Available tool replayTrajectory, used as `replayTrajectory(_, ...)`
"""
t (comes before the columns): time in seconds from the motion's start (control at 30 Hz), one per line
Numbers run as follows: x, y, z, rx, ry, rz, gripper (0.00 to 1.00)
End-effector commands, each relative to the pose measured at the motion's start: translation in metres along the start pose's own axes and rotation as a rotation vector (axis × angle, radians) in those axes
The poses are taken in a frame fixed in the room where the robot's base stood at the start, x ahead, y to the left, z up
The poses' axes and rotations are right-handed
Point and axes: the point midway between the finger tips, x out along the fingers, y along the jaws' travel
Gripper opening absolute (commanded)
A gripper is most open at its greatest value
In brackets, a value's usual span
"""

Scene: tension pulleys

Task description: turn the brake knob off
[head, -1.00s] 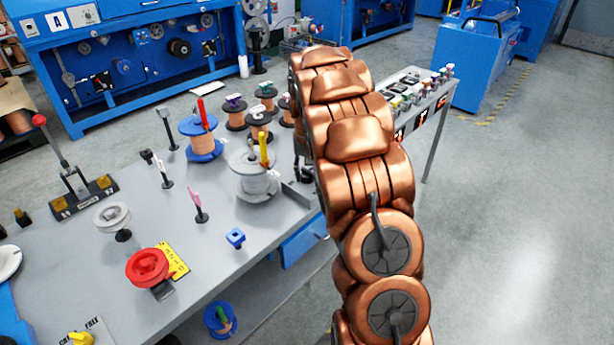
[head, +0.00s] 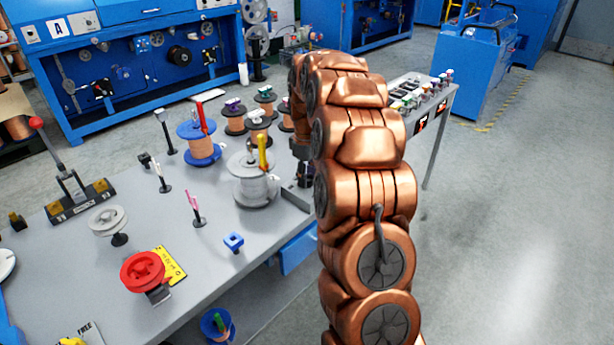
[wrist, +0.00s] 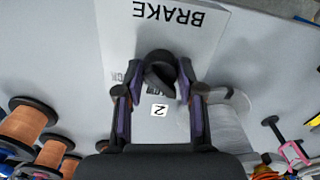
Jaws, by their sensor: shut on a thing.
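In the wrist view, the black brake knob (wrist: 160,72) sits on a pale plate (wrist: 215,40) printed BRAKE, which appears upside down. My gripper (wrist: 159,92) has one purple-and-black finger on each side of the knob and is shut on it. Part of the smaller lettering below the knob is hidden; a white label with a 2 lies between the fingers. In the head view, my gripper (head: 303,172) is at the bench's right edge, mostly behind my copper arm, and the knob is hidden there.
A grey-white spool (head: 255,188) with a yellow handle stands just left of my gripper. Several copper spools (head: 257,128) stand behind it. A red pulley (head: 143,271) and a small blue part (head: 233,242) are nearer on the bench. Open floor (head: 500,240) lies right.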

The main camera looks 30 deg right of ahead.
Motion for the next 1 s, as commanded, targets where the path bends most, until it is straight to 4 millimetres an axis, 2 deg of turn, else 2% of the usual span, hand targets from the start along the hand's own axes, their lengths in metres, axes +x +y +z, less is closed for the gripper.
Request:
replayTrajectory(0.4,-0.002,-0.0004,-0.0024,-0.193,0.006,0.003,0.03)
replayTrajectory(0.97,-0.0022,-0.0003,-0.0025,-0.22,0.007,0.003,0.03)
replayTrajectory(1.0,-0.0022,-0.0003,-0.0026,-0.22,0.007,0.003,0.41)
